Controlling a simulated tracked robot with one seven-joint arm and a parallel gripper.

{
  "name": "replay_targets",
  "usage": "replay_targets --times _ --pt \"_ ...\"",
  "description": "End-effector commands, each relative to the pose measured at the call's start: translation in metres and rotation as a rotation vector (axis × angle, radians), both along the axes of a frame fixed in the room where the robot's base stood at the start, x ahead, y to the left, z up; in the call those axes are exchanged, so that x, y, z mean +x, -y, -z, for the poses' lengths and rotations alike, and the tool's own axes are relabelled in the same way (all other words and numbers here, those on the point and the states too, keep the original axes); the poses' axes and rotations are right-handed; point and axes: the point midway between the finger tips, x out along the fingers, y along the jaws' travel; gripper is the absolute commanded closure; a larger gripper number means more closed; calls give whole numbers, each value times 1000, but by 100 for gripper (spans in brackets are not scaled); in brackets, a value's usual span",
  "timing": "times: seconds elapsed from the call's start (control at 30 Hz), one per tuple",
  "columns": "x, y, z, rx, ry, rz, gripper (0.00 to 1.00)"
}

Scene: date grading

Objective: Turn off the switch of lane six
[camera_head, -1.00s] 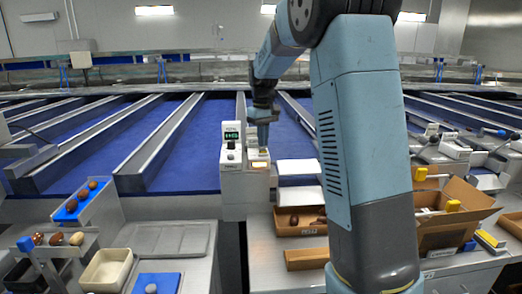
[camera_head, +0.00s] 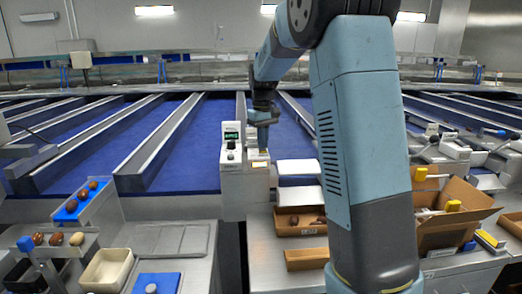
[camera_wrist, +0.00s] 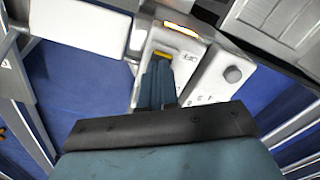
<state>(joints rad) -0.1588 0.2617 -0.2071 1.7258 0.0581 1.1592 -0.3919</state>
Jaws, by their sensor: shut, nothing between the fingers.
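A white control unit (camera_head: 230,172) stands on a grey post at the front edge of the blue lanes, left of my arm. In the wrist view, its sloped white panel (camera_wrist: 201,82) has a lit amber window (camera_wrist: 181,28), a round grey knob (camera_wrist: 233,74) and a yellow piece (camera_wrist: 162,54) that may be the switch. My gripper (camera_wrist: 159,66) is shut and empty, its fingertips right at the yellow piece, partly covering it; contact cannot be told. In the head view my gripper (camera_head: 263,146) points down over the unit. No lane number is readable.
A box with a green display (camera_head: 231,134) stands just left of my gripper. Open cardboard boxes (camera_head: 448,238) are at the right. A blue tray of dates (camera_head: 82,204) and a cream bin (camera_head: 104,271) are at the left. Metal lane dividers run behind.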

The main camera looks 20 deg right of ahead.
Motion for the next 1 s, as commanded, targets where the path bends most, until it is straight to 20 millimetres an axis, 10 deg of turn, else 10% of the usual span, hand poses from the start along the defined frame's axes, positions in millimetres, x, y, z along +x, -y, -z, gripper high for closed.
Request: replay_targets --times 1.0 --pt "0 0 10 0 -2 0 100"
